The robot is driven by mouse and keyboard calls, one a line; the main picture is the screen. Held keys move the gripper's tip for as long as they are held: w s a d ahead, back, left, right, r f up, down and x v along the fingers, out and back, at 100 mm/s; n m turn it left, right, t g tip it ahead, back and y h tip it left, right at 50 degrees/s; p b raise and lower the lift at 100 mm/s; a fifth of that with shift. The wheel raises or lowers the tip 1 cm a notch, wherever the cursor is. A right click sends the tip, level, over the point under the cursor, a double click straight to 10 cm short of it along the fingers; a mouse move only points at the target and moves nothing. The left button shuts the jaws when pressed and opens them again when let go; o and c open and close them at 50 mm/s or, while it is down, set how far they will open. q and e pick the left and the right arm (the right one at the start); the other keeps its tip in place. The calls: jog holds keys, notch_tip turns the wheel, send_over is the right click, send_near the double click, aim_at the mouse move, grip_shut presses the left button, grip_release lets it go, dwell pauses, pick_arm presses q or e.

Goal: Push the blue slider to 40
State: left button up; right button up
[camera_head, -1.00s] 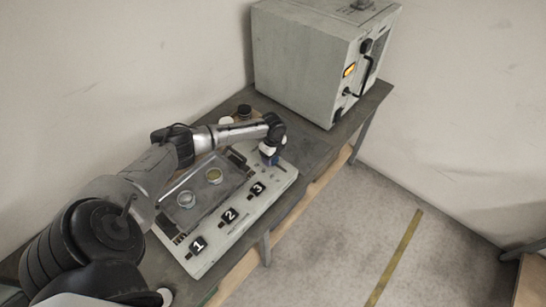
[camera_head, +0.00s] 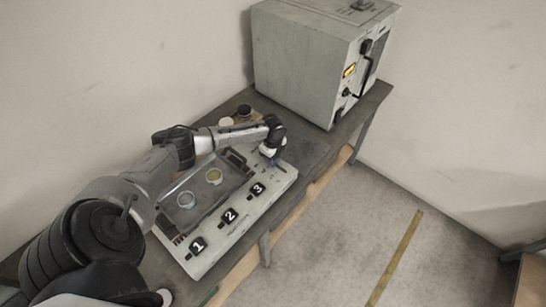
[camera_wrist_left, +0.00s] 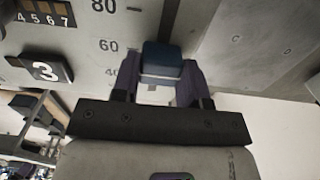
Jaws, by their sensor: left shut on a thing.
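The blue slider (camera_wrist_left: 163,60) is a small dark blue knob on the light grey panel (camera_wrist_left: 90,48), between my left gripper's two fingers in the left wrist view. It stands beside the scale numbers 60 and 40; its exact reading is hard to tell. My left gripper (camera_wrist_left: 161,72) is shut on it. In the head view the left gripper (camera_head: 271,154) is at the far right end of the panel, past the block marked 3 (camera_head: 257,189), and mostly covers the slider. My right gripper is not in view.
The panel lies on a dark bench. Blocks marked 1 (camera_head: 198,245) and 2 (camera_head: 230,216) run along its front, and a tray (camera_head: 198,205) with two round containers lies behind. A large grey cabinet (camera_head: 305,65) stands to the right, with bare bench before it.

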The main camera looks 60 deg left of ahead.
aim_at(281, 169)
pick_arm(q)
grip_shut()
jog(key=shift+w+d+r, duration=0.1)
jog(key=shift+w+d, duration=0.05)
jog(key=shift+d, duration=0.2)
jog(key=d+p, duration=0.1)
jog(key=w+d+p, duration=0.1)
jog(key=d, duration=0.1)
jog(key=shift+w+d, duration=0.1)
jog(key=shift+d, duration=0.15)
jog(key=shift+a, duration=0.1)
jog(key=o, duration=1)
grip_release()
